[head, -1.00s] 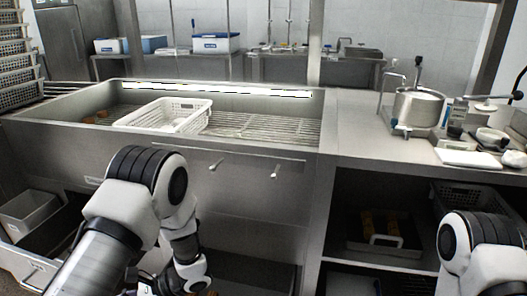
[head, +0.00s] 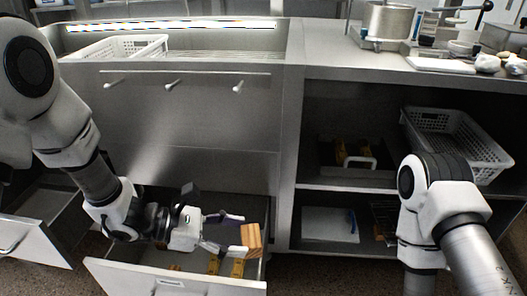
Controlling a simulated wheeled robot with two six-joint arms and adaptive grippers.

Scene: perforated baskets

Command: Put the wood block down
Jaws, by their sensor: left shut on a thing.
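The wood block (head: 252,240), striped in orange-brown and tan, is at the fingertips of my left gripper (head: 236,236). My left gripper reaches in from the left and is shut on the block. It is over the right part of an open drawer (head: 170,281) under the steel counter. I cannot tell whether the block touches the drawer's side wall or floor. My right arm is at the right, but its gripper is not in view.
Yellow-brown pieces (head: 236,268) lie in the drawer below the gripper. A second open drawer (head: 32,240) is at the left. A white perforated basket (head: 455,140) is on the right shelf, and another basket (head: 118,47) is in the sink.

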